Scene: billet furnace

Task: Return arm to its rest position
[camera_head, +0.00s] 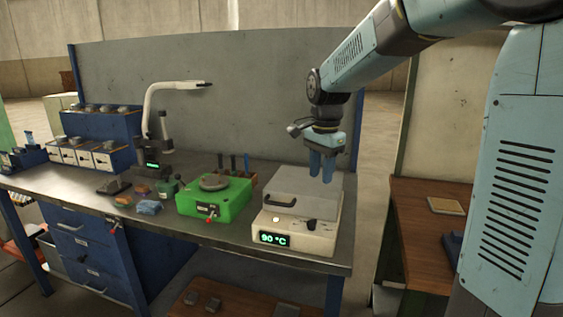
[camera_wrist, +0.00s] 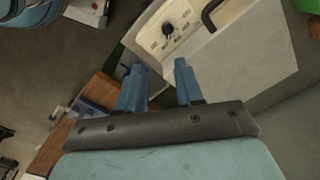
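My gripper (camera_head: 321,172) hangs from my blue arm above the right part of the workbench, fingers pointing down over the lid of the beige heating unit (camera_head: 291,235). The unit shows 90 °C on its display, and its grey lid with a dark handle looks shut. In the wrist view my gripper (camera_wrist: 159,66) has its two blue fingers apart with nothing between them. The heating unit (camera_wrist: 155,47), with its knob and lid, lies beyond the fingertips. I cannot tell how large the gap above the lid is.
A green device (camera_head: 214,198) stands left of the heating unit, with a white-armed instrument (camera_head: 155,115) behind it. Small coloured blocks (camera_head: 150,207) lie on the bench (camera_head: 70,185). A grey panel (camera_head: 255,80) stands behind. A wooden table (camera_head: 415,225) is at the right.

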